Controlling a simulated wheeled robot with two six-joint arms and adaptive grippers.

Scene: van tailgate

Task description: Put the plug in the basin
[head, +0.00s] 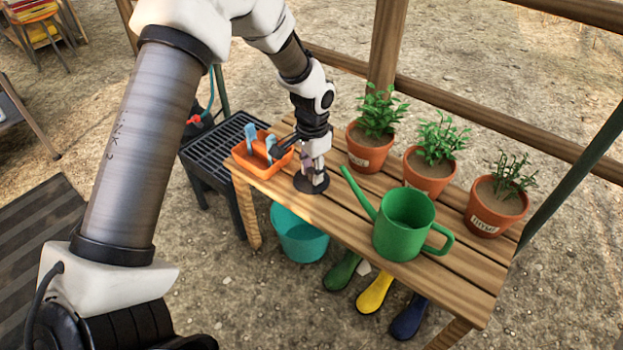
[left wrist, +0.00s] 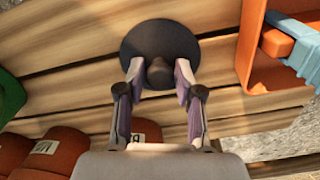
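The plug is a round dark disc (head: 311,182) with a knob, flat on the wooden table near its front left. It also shows in the left wrist view (left wrist: 160,48), its knob pointing toward the camera. My left gripper (head: 312,180) points down over it. In the left wrist view the fingertips (left wrist: 158,78) stand on either side of the knob, with a small gap on both sides. A black slatted stand with a red tap (head: 215,150) is left of the table; a teal tub (head: 299,236) is on the ground below. I cannot tell which is the basin. My right gripper is out of view.
An orange tray (head: 258,169) with blue-handled tools is close left of my gripper. A green watering can (head: 404,226) and several potted plants (head: 430,171) stand to the right. Boots (head: 375,292) are below the table's front edge.

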